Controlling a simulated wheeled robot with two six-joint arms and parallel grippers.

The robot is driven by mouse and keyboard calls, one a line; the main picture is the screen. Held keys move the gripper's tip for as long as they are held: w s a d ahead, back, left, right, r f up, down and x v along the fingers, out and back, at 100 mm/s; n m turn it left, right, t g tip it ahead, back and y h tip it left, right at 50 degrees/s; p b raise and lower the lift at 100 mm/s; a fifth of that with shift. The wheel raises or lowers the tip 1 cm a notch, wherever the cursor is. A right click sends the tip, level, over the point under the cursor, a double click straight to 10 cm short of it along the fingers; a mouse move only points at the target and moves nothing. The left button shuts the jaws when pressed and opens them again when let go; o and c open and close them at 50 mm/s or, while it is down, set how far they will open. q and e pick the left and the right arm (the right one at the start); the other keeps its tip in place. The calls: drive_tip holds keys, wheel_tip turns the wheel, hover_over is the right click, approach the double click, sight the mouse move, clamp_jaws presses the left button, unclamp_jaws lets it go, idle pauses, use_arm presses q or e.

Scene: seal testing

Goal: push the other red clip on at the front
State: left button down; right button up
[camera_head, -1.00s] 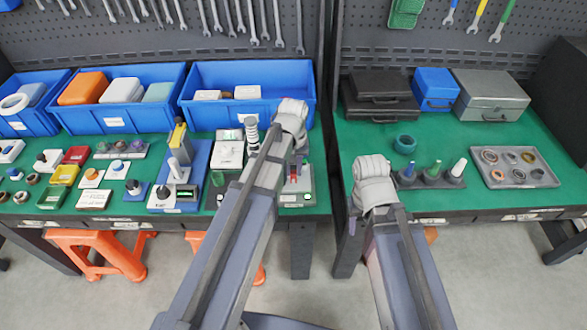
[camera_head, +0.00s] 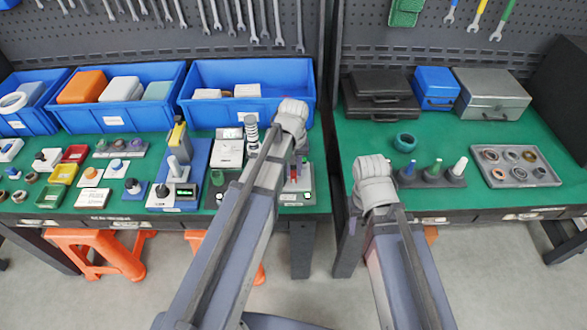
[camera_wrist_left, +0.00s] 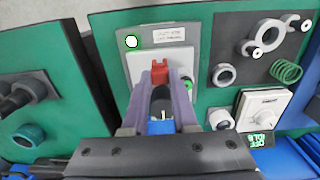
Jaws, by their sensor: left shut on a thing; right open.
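My left gripper (camera_wrist_left: 160,85) is shut on a red clip (camera_wrist_left: 160,70), which sits between its fingertips in the left wrist view. The clip is over the lower edge of a light panel on a grey test fixture (camera_wrist_left: 205,45). I cannot tell whether the clip touches it. A black and blue part (camera_wrist_left: 161,107) shows between the fingers, lower down. In the head view a red part (camera_head: 293,173) shows beside the fixture's post, largely hidden by my left wrist. My right gripper (camera_head: 351,224) is mostly hidden behind its own wrist at the right table's front edge, open.
A green lamp (camera_wrist_left: 131,41) is lit on the fixture. A green knob (camera_wrist_left: 187,82) is close to the right finger. A dial box (camera_wrist_left: 262,108) and rings are further right. A teal ring (camera_head: 405,142) and a peg rack (camera_head: 432,178) stand on the right table. A gap separates the tables.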

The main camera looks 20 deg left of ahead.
use_arm(q)
drive_tip(key=shift+f+b, duration=1.25)
drive_tip(key=shift+f, duration=0.05)
idle(0.4)
drive_tip(key=c, duration=0.6)
unclamp_jaws()
drive_tip(key=shift+r, duration=0.1)
wheel_tip(320, 180, up, 7)
drive_tip(key=p, duration=0.7)
drive_tip(key=shift+s+d, duration=0.2)
drive_tip(key=shift+s, duration=0.05)
drive_tip(key=s+d+m, duration=0.2)
drive_tip(key=s+d, duration=0.1)
drive_tip(key=s, duration=0.1)
drive_tip(key=s+d+m, duration=0.2)
drive_tip(key=s+d, duration=0.1)
drive_tip(key=s, duration=0.2)
drive_tip(key=s+d+m+y, duration=0.1)
drive_tip(key=s+d+m, duration=0.2)
drive_tip(key=s+d, duration=0.1)
drive_tip(key=shift+s, duration=0.4)
